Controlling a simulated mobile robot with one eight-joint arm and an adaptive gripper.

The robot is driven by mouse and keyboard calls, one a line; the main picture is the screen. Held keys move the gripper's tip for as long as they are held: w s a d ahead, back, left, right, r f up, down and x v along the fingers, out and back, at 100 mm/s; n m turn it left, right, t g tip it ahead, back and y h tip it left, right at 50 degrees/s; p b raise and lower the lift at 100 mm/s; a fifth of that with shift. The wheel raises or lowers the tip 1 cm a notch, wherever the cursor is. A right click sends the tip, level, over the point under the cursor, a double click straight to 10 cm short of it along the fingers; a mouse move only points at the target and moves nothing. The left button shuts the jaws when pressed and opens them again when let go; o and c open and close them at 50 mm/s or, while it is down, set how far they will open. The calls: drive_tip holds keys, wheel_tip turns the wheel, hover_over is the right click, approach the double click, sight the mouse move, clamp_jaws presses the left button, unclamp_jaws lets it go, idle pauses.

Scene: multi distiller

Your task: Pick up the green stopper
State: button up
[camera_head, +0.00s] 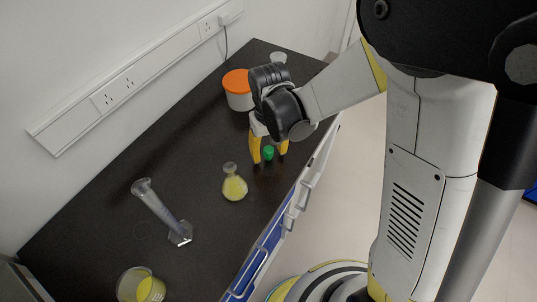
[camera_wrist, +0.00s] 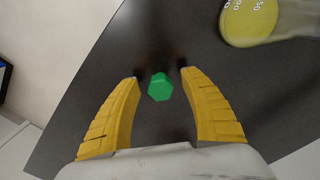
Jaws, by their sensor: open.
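The green stopper (camera_head: 268,153) is on the dark bench top, near its front edge. In the wrist view the stopper (camera_wrist: 160,87) shows a hexagonal top and lies between the two yellow fingertips, with a gap on each side. My gripper (camera_head: 269,160) points down over it with its yellow fingers on either side. In the wrist view my gripper (camera_wrist: 158,76) is open and holds nothing.
A flask with yellow liquid (camera_head: 234,186) stands close by, and shows in the wrist view (camera_wrist: 250,20). A clear cylinder (camera_head: 160,210), a beaker of yellow liquid (camera_head: 148,289) and an orange-lidded tub (camera_head: 238,92) stand on the bench (camera_head: 190,130).

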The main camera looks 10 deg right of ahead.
drive_tip(key=shift+r, duration=0.1)
drive_tip(key=c, duration=0.8)
drive_tip(key=shift+c, duration=0.2)
